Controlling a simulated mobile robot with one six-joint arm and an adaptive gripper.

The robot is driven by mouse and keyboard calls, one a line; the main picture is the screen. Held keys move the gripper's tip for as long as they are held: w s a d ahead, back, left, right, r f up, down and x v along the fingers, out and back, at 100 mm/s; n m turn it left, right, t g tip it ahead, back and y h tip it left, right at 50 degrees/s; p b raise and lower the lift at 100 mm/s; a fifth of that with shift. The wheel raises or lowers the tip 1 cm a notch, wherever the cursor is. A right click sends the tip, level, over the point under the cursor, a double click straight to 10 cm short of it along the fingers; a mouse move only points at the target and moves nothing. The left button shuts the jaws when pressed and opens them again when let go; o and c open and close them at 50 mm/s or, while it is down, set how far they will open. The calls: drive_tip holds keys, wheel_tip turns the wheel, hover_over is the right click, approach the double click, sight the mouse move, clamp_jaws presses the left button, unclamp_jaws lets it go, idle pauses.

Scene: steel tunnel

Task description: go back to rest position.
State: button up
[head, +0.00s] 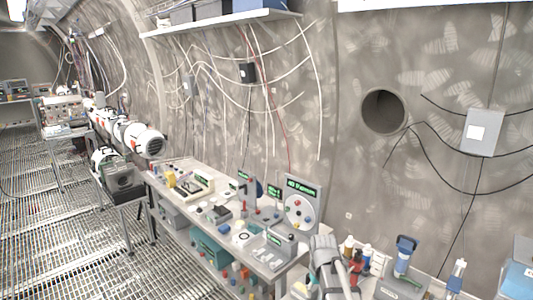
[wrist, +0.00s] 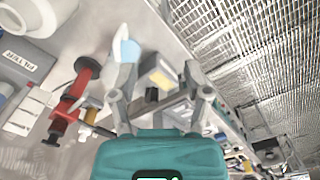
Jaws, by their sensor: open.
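In the wrist view my gripper (wrist: 160,75) shows its two grey fingers spread apart, one on each side, in front of its teal body. It is open. I see nothing held between the fingers; a bench surface with small items lies beyond them. A white and light-blue object (wrist: 126,48) shows close by the left finger; I cannot tell whether it touches. In the head view, a grey part of my arm rises at the bottom centre, at the right end of the bench; the fingertips are not clear there.
A long bench (head: 165,185) along the wall holds several small parts and a panel with a round white dial (head: 299,208). In the wrist view a red tool (wrist: 75,95) lies left of my gripper. Bottles (head: 357,252) and a blue-topped device (head: 405,252) stand right. The grated floor (head: 60,230) is open at left.

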drive_tip(key=s+f+m+b, duration=0.1)
drive_tip(key=s+f+b, duration=0.8)
drive_tip(key=s, duration=0.2)
drive_tip(key=shift+s+d+f+m, duration=0.3)
drive_tip(key=shift+d+f, duration=0.05)
drive_tip(key=shift+f, duration=0.05)
drive_tip(key=shift+w, duration=0.1)
idle(1.5)
drive_tip(key=w+r+n+p, duration=0.4)
drive_tip(key=w, duration=0.5)
drive_tip(key=w+r+n+p, duration=0.4)
drive_tip(key=w+r+p, duration=0.1)
drive_tip(key=w, duration=0.4)
drive_tip(key=w+r+n+p, duration=0.4)
drive_tip(key=w, duration=0.5)
drive_tip(key=shift+w+a+r+n+p, duration=0.15)
drive_tip(key=shift+a+r+n+p, duration=0.15)
drive_tip(key=shift+a+r, duration=0.1)
drive_tip(key=shift+f, duration=0.25)
wheel_tip(320, 180, down, 13)
drive_tip(key=b, duration=1.3)
drive_tip(key=shift+f+b, duration=0.2)
drive_tip(key=shift+b, duration=0.2)
